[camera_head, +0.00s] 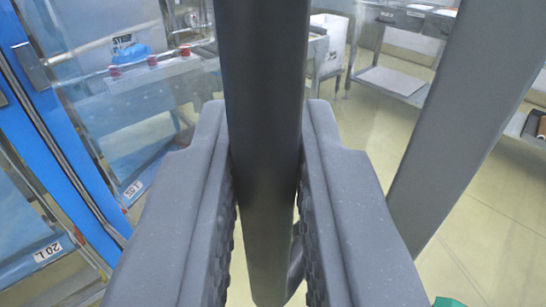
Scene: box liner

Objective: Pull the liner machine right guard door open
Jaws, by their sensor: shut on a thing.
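A dark grey upright bar (265,120), which looks like the guard door's handle, runs down the middle of the view. My gripper (268,195) is shut on it, with one ridged finger on each side. Blue frame members (45,130) with clear panels stand at the left. One carries a label (48,252) that reads "20 L", and another label (134,188) is hard to read. I cannot tell which panel the bar is fixed to. The bar hides what lies behind it.
A slanted grey post (465,110) stands close on the right. Behind are a metal table (390,80), a white bin (328,45), and machine parts with red caps (152,61) behind the clear panel. Pale tiled floor (480,245) is open at the lower right. A green object (449,302) shows at the bottom edge.

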